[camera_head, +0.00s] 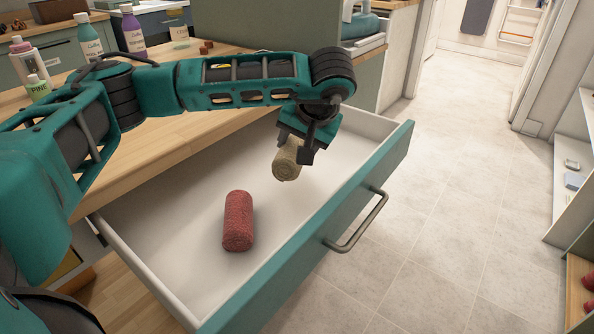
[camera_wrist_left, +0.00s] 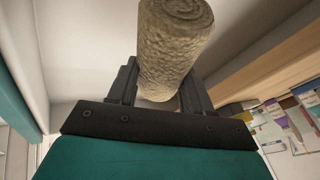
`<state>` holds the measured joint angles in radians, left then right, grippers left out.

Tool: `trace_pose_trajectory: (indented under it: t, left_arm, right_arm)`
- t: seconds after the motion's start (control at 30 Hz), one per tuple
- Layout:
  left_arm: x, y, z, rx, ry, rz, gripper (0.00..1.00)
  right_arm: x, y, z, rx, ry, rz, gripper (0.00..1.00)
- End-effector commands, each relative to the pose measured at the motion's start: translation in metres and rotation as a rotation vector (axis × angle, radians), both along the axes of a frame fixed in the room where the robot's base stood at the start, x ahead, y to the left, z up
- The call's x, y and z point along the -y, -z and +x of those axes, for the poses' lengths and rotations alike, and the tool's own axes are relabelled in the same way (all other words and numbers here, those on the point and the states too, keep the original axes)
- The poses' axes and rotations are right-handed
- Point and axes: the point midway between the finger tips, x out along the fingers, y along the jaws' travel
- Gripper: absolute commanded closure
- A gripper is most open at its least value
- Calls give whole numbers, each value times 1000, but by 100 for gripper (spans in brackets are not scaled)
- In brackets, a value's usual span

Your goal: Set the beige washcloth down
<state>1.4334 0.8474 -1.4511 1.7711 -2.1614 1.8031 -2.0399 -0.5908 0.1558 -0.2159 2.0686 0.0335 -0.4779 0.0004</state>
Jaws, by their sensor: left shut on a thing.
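The beige washcloth (camera_head: 286,164) is a rolled cylinder inside the open drawer's outline in the head view, towards its far end. My left gripper (camera_head: 303,148) points down and is shut on it. In the left wrist view the beige roll (camera_wrist_left: 172,45) sits between the two fingers of my left gripper (camera_wrist_left: 158,88), with its spiral end showing. Whether the roll touches the drawer floor is hard to tell. The open drawer (camera_head: 185,262) has a white inside and a teal front. My right gripper is not in view.
A red rolled washcloth (camera_head: 238,221) lies in the drawer, left of and nearer than the beige one. The drawer's handle (camera_head: 357,222) sticks out over the tiled floor. The wooden counter (camera_head: 150,140) above holds several bottles. White drawer floor around the red roll is bare.

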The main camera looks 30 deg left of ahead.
Motion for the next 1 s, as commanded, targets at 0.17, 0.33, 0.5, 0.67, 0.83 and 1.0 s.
trace_pose_trajectory:
  t: [0.17,0.33,0.5,0.67,0.83,1.0]
  left_arm:
    - [0,14,0,0,-1,0,85]
    - [0,35,0,-1,0,0,85]
    - [0,55,0,1,1,-1,85]
    - [0,55,0,2,0,-1,85]
    - [0,58,0,1,1,-1,85]
    - [0,58,0,1,1,-1,40]
  right_arm:
    - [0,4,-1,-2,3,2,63]
    - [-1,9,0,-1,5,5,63]
    - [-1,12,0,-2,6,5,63]
    - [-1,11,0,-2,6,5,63]
    - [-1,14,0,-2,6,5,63]
    - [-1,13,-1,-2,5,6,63]
